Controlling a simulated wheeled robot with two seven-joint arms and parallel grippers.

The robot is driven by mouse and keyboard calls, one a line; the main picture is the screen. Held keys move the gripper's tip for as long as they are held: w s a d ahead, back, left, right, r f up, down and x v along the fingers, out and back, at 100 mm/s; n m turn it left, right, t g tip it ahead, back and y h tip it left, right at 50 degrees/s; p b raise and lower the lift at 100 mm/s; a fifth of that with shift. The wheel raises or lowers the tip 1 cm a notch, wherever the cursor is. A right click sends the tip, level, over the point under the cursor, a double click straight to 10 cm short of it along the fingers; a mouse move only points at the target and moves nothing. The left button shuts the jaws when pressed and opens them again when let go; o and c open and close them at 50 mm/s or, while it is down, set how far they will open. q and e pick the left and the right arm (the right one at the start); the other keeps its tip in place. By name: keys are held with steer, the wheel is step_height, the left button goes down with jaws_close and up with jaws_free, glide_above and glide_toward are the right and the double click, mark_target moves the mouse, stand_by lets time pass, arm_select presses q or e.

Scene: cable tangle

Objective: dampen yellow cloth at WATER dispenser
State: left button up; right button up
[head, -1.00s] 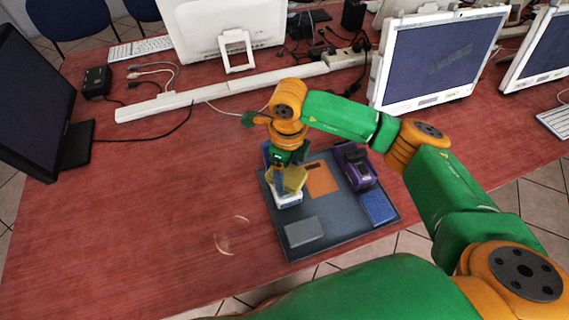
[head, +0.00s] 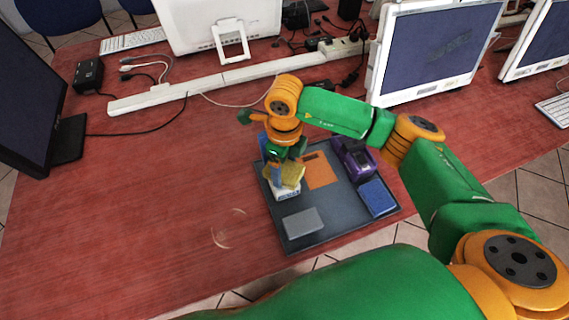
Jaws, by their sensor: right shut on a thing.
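My right gripper (head: 279,166) points down over the left part of a dark tray. It is shut on the yellow cloth (head: 292,174). The cloth is at the top of a small white and blue dispenser (head: 287,194), touching it or just above it; I cannot tell which. The gripper and cloth hide the dispenser's upper part, and no lettering on it is readable. My left gripper is not in view.
The dark tray (head: 340,222) also holds an orange square (head: 320,171), a purple device (head: 353,157), a blue pad (head: 377,197) and a grey block (head: 302,222). A faint ring mark (head: 228,228) lies on the red table (head: 120,230). Monitors and cables stand behind.

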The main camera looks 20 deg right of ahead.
mark_target(285, 169)
steer(key=shift+f+b, duration=0.5)
steer(key=shift+b, duration=0.1)
stand_by(1.2)
step_height(285, 169, up, 7)
steer(key=p, duration=0.5)
steer(key=shift+r, duration=0.15)
stand_by(0.3)
steer(key=s+d+r+n, duration=0.2)
steer(key=s+r+n, duration=0.2)
steer(key=n, duration=0.9)
steer(key=s+d+r+n, duration=0.2)
steer(key=s+r+n, duration=0.1)
steer(key=n, duration=1.1)
steer(key=shift+s+r, duration=0.35)
steer(key=shift+r, duration=0.4)
